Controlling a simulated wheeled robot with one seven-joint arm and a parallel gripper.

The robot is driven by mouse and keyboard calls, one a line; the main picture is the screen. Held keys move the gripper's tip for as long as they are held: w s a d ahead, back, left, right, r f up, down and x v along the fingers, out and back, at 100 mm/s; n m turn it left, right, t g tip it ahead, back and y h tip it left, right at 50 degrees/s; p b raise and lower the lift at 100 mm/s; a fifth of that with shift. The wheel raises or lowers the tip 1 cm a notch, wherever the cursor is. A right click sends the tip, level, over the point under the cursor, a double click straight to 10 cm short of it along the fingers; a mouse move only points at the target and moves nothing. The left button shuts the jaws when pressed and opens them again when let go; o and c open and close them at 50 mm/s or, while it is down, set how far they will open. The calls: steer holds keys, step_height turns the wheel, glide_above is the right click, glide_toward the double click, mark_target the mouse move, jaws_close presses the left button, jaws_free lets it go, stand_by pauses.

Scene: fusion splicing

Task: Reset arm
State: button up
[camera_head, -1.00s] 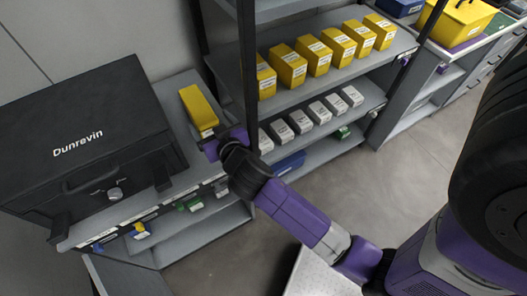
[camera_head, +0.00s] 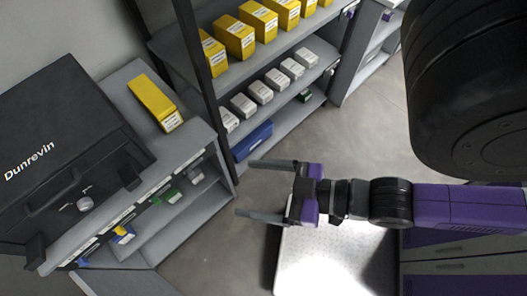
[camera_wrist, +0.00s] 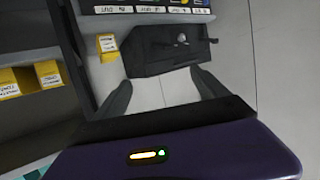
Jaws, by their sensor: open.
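My gripper (camera_head: 262,190) is open and empty in the head view, held in the free space to the right of the shelves, its two grey fingers pointing left. In the wrist view my gripper's fingers (camera_wrist: 160,92) also stand apart with nothing between them. A yellow box (camera_head: 155,102) lies alone on the grey bench top beside the black Dunrevin case (camera_head: 60,150). In the wrist view the yellow box (camera_wrist: 107,43) and the black case (camera_wrist: 170,52) show beyond the fingers.
The shelf rack holds a row of yellow boxes (camera_head: 234,36) above a row of white boxes (camera_head: 260,92), with a blue box (camera_head: 252,140) lower down. A pale, dotted metal surface (camera_head: 335,262) lies below my arm. Grey floor (camera_head: 205,262) is open near the bench.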

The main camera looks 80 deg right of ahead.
steer(key=shift+s+r, duration=0.75)
steer(key=shift+r, duration=0.15)
